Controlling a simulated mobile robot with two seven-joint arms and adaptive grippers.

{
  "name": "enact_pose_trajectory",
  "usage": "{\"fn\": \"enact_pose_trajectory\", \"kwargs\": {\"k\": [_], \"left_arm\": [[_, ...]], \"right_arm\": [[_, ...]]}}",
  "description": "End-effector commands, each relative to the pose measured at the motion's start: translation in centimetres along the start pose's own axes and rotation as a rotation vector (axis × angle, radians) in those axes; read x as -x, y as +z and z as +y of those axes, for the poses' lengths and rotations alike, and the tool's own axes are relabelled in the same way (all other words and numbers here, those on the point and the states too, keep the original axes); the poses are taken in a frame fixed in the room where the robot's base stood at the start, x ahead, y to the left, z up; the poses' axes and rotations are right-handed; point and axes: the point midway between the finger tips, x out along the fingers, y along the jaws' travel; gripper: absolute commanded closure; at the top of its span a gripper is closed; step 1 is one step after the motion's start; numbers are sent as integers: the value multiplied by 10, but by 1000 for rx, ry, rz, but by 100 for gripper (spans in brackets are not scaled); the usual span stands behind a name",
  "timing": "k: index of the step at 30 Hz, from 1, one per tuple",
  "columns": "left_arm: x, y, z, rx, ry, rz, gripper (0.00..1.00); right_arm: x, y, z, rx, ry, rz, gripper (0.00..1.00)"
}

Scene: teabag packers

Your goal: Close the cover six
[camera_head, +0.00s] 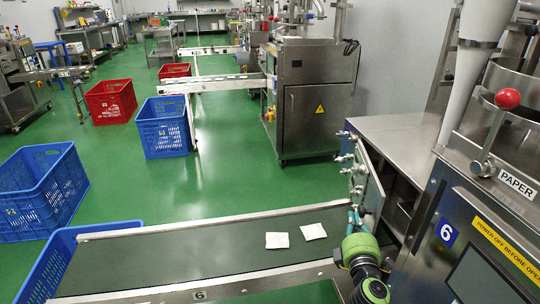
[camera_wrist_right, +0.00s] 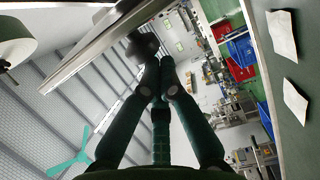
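The cover of machine six is a metal panel (camera_head: 372,178) that stands open, roughly upright, at the end of the conveyor, with several bolts or knobs along its edge. The blue "6" label (camera_head: 447,232) is on the machine body to its right. My right gripper (camera_head: 354,210) is at the lower near part of the cover. In the right wrist view its fingers (camera_wrist_right: 160,66) come together at the tips, by a dark rounded knob (camera_wrist_right: 142,46) and a long metal edge. I cannot tell whether the tips touch the knob. My left gripper is not in view.
The conveyor belt (camera_head: 180,256) carries two white teabags, a left one (camera_head: 277,240) and a right one (camera_head: 313,231). Blue crates (camera_head: 40,190) and a red crate (camera_head: 111,101) stand on the green floor. Another steel machine (camera_head: 312,105) stands behind the belt.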

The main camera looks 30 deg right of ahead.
Motion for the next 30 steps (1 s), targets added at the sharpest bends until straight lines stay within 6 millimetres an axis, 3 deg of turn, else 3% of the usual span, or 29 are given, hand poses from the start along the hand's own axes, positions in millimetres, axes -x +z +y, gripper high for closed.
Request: {"fn": "enact_pose_trajectory", "kwargs": {"k": [6, 12, 30], "left_arm": [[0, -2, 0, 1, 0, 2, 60], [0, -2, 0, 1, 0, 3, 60], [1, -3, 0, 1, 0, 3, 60]], "right_arm": [[4, 32, -1, 0, -2, -2, 100], [4, 47, -1, 0, -1, -2, 100], [3, 51, -1, -1, -1, -1, 100]]}}
